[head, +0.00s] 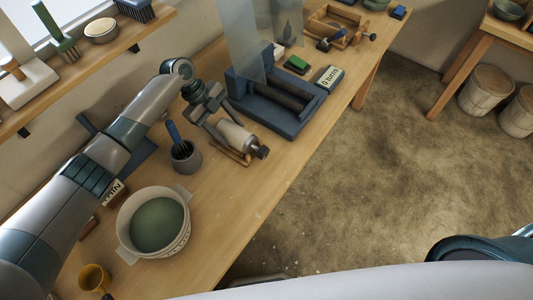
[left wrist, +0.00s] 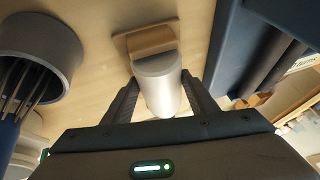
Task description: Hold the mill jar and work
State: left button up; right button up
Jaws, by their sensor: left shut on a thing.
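The mill jar (head: 236,136) is a pale grey cylinder with a darker end, lying on its side at a small wooden cradle (head: 232,154) on the bench. My left gripper (head: 217,119) is shut on the jar near its far end. In the left wrist view the jar (left wrist: 158,78) sits between the two fingers, and the wooden cradle (left wrist: 150,42) shows just beyond it. I cannot tell whether the jar still touches the cradle. The blue roller mill (head: 262,115) with two dark rollers and a clear upright guard (head: 240,42) stands to the right. My right gripper is not in view.
A counter (head: 329,79) reads "0 turns" beside the mill. A grey pot (head: 186,158) with blue-handled tools stands close left of the jar. Bare bench lies in front of the cradle.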

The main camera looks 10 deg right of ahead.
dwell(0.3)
pick_arm(q)
jog(key=o, duration=1.5)
jog(key=shift+w+r, duration=0.1)
jog(key=shift+r, duration=0.05)
jog(key=shift+c, duration=0.2)
jog(key=shift+o, duration=0.8)
jog(key=shift+f, duration=0.2)
jog(key=shift+v, duration=2.55)
